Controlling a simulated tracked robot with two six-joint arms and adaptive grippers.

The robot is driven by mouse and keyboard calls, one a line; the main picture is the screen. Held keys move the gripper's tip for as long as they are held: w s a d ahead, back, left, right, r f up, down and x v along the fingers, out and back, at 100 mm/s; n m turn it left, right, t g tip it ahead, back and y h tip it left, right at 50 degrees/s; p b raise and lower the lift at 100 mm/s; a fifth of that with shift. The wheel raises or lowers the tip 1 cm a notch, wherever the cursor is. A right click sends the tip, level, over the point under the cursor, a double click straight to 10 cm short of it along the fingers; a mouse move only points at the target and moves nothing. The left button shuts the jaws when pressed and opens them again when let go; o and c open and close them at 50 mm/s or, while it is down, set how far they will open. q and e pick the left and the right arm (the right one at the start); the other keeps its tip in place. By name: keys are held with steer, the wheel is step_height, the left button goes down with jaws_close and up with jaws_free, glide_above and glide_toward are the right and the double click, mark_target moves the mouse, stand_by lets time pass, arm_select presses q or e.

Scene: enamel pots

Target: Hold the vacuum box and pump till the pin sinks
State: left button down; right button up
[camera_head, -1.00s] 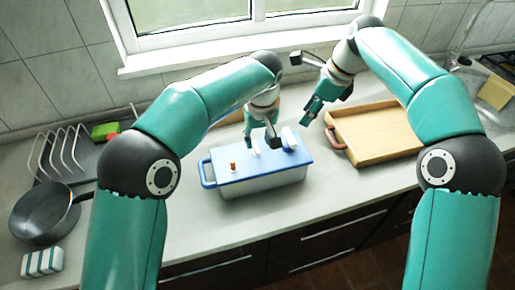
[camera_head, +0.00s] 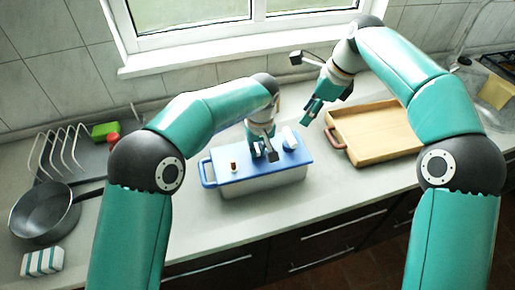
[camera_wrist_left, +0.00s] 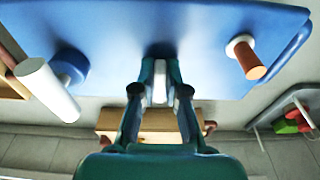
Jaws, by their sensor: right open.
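The vacuum box (camera_head: 262,183), pale with a blue lid and a blue side handle, stands on the counter. The orange-red pin (camera_head: 234,165) stands up from a white collar at the lid's left; it also shows in the left wrist view (camera_wrist_left: 247,58). The pump's white handle (camera_head: 290,137) leans on a blue base at the lid's right, also in the left wrist view (camera_wrist_left: 48,90). My left gripper (camera_head: 264,153) points down at the lid between pin and pump; its fingers are close together with something pale between them. My right gripper (camera_head: 314,103) is open and empty, behind the box's right side.
A wooden tray (camera_head: 382,143) with a reddish handle lies to the right. The counter in front of the box is clear.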

steer(key=shift+o, duration=0.5)
steer(key=w+f+n+t, duration=0.1)
steer(key=w+f+n, duration=0.1)
steer(key=w+f, duration=0.1)
steer(key=w+f+n+t, duration=0.2)
steer(key=f, duration=0.1)
steer(key=shift+w+n+t, duration=0.3)
steer(key=shift+w, duration=0.1)
step_height(320, 180, down, 3)
steer(key=w+n+t, duration=0.3)
steer(key=n, duration=0.1)
steer(key=n+t+y, duration=0.1)
steer(key=n+t, duration=0.8)
steer(key=n, duration=0.5)
glide_toward(287, 133)
steer(key=shift+d+f, duration=0.55)
steer(key=shift+d, duration=0.15)
steer(key=shift+y, duration=0.4)
steer(key=shift+x, duration=5.75)
